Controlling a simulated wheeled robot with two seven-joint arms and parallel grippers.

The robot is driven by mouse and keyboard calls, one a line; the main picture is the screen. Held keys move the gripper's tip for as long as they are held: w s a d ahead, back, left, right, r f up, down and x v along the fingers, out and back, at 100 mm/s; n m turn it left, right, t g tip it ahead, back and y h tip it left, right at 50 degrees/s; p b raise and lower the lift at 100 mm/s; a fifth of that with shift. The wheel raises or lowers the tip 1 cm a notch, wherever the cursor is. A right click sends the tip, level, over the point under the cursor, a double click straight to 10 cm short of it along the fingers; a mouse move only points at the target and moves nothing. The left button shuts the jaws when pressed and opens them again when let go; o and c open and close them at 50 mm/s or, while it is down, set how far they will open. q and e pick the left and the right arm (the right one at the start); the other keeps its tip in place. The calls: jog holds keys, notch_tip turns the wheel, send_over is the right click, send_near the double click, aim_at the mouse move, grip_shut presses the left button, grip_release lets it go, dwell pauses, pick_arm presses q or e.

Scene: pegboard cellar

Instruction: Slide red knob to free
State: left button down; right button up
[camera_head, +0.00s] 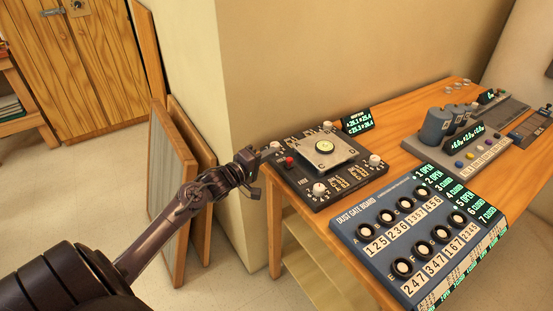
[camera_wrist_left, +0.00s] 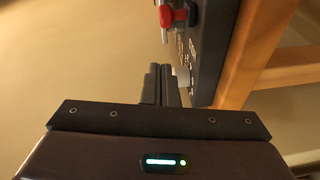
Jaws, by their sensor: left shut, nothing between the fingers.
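The red knob (camera_head: 289,161) stands on the left part of a dark control panel (camera_head: 321,201), which carries a silver plate with a round button and several white knobs. A small label that seems to read FREE is on the panel near the red knob. In the left wrist view the red knob (camera_wrist_left: 167,16) shows at the top, beyond my fingertips and apart from them. My left gripper (camera_head: 257,158) is at the panel's left edge, short of the red knob. In the left wrist view its fingers (camera_wrist_left: 160,72) are closed together and empty. My right gripper is not in view.
A blue dust gate board (camera_head: 346,222) with several round knobs lies at the table's front. A grey console (camera_head: 448,157) with cylinders stands to the right. The wooden table (camera_head: 385,180) meets a beige wall behind. Framed panels (camera_head: 165,180) lean left of my gripper.

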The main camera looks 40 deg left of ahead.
aim_at(289, 163)
pick_arm(q)
jog(key=shift+s+d+f, duration=0.1)
jog(key=shift+d+f, duration=0.05)
jog(key=shift+d, duration=1.25)
jog(key=shift+d+f, duration=0.1)
jog(key=shift+f, duration=0.1)
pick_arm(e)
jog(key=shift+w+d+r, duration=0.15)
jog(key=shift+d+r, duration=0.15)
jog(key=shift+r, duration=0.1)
